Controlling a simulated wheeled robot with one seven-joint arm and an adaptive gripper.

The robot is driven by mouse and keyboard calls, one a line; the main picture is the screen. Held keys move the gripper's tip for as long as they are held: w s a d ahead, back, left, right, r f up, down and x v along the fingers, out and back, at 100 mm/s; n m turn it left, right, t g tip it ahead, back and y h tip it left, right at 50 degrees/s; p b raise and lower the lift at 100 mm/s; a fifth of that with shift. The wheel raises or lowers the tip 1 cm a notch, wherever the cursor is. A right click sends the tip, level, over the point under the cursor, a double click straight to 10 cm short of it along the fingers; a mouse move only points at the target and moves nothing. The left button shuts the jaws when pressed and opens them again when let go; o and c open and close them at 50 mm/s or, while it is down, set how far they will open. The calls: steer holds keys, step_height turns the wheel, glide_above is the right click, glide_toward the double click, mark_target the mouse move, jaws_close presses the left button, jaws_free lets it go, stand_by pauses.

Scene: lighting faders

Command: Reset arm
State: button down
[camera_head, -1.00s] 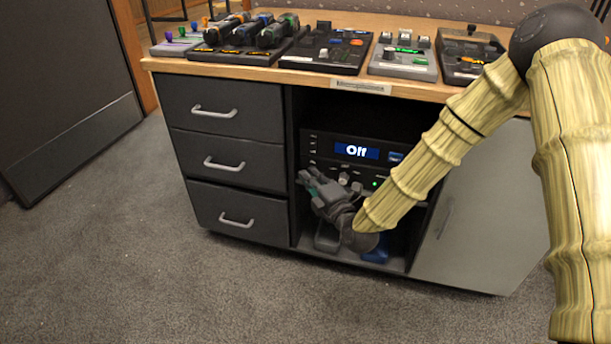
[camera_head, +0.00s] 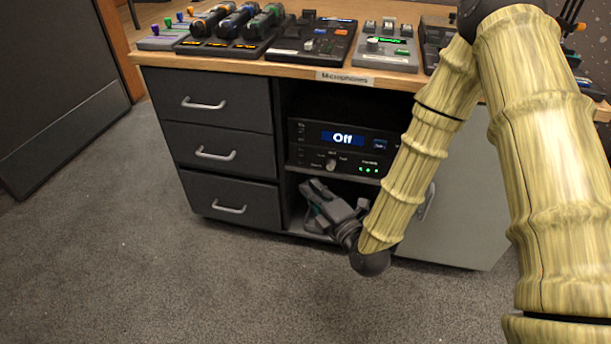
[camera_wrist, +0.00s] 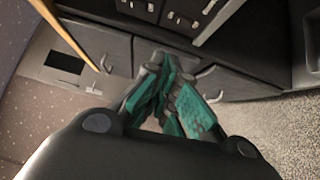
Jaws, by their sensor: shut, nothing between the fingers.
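My gripper (camera_head: 308,196) hangs low in front of the open shelf of the cabinet (camera_head: 275,100), below the rack unit, with my bamboo-textured arm reaching down to it from the right. In the wrist view its teal-padded fingers (camera_wrist: 165,97) are together with nothing between them. The dark rack unit (camera_head: 345,150) sits on the shelf and its display reads "Off". Part of the lower compartment is hidden behind my gripper and wrist.
The wooden tabletop (camera_head: 250,66) carries several control panels, microphones (camera_head: 238,18) and a fader panel (camera_head: 386,50). Three drawers (camera_head: 215,152) are closed at left. A grey door (camera_head: 455,195) is at right. Carpet (camera_head: 130,260) in front is clear.

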steer(key=shift+s+d, duration=0.3)
steer(key=shift+s, duration=0.25)
steer(key=s+d+f+m+g+h+p, duration=0.1)
steer(key=s+d+f+m+g+h, duration=0.25)
steer(key=s+f+m, duration=0.55)
steer(key=s+d+f+m+g+h, duration=0.25)
steer(key=s+d+f+g, duration=0.2)
steer(key=f, duration=0.85)
steer(key=s+d+f+m+g+h, duration=0.1)
steer(key=s+d+f+m+g, duration=0.25)
steer(key=s, duration=0.35)
steer(key=s+d+f+m+g+h+p, duration=0.1)
steer(key=s+d+f+m+g, duration=0.1)
steer(key=s+m, duration=0.4)
steer(key=s+d+f+m+g, duration=0.2)
steer(key=s+m+g, duration=0.1)
steer(key=s, duration=0.5)
step_height(320, 180, up, 38)
steer(key=p, duration=3.8)
steer(key=shift+d+h, duration=0.3)
steer(key=shift+f, duration=0.1)
